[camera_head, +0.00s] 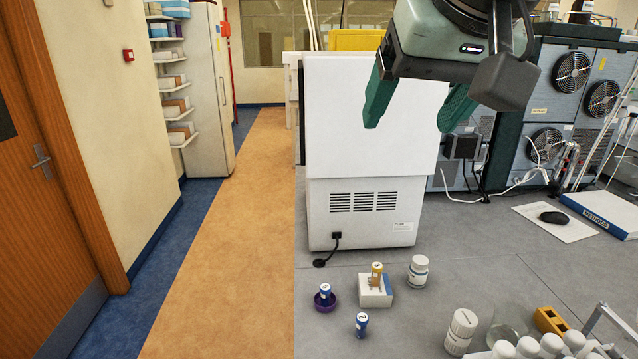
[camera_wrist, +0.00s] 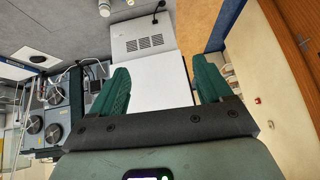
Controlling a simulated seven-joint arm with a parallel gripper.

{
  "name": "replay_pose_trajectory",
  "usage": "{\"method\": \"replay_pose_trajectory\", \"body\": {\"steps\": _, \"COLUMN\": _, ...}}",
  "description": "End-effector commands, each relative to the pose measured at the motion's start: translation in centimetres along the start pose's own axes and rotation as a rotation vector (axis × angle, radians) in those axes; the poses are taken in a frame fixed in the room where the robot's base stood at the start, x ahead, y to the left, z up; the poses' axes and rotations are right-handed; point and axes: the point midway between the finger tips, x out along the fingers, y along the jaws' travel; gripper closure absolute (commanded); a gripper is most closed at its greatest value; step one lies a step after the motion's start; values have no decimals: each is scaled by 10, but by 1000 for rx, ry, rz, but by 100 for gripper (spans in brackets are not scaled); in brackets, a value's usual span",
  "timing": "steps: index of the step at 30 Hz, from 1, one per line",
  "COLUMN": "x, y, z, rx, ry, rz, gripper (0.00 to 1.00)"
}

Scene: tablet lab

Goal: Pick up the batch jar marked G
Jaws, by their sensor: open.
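My gripper (camera_head: 408,125) is open and empty, high above the bench in front of a white machine; its green fingers (camera_wrist: 160,66) also show in the wrist view. Several small jars stand on the bench well below it. A blue jar (camera_head: 361,325) stands alone on the bench. Another blue jar (camera_head: 325,292) stands in a purple round holder (camera_head: 325,304). An amber jar (camera_head: 376,275) stands on a white block (camera_head: 375,292). Their caps carry small dark marks, too small to read here, so I cannot tell which is marked G.
The white machine (camera_head: 365,212) stands behind the jars. A white bottle (camera_head: 418,272) is right of the block; another (camera_head: 461,331) is nearer. A mouse (camera_head: 553,217) and blue binder (camera_head: 604,212) lie farther right.

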Motion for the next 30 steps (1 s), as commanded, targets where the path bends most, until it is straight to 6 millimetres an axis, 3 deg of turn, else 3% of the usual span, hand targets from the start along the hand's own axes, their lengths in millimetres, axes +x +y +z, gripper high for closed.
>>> {"method": "replay_pose_trajectory", "body": {"steps": 5, "x": 39, "y": 26, "z": -61, "rx": 61, "ry": 130, "rz": -3, "gripper": 21}}
{"method": "replay_pose_trajectory", "body": {"steps": 9, "x": 74, "y": 62, "z": -111, "rx": 117, "ry": 258, "rz": 44, "gripper": 21}}
{"method": "replay_pose_trajectory", "body": {"steps": 15, "x": 113, "y": 122, "z": -161, "rx": 173, "ry": 416, "rz": 167, "gripper": 21}}
{"method": "replay_pose_trajectory", "body": {"steps": 24, "x": 148, "y": 200, "z": -198, "rx": 199, "ry": 578, "rz": 384, "gripper": 21}}
{"method": "replay_pose_trajectory", "body": {"steps": 30, "x": 162, "y": 206, "z": -186, "rx": 201, "ry": 585, "rz": 396, "gripper": 21}}
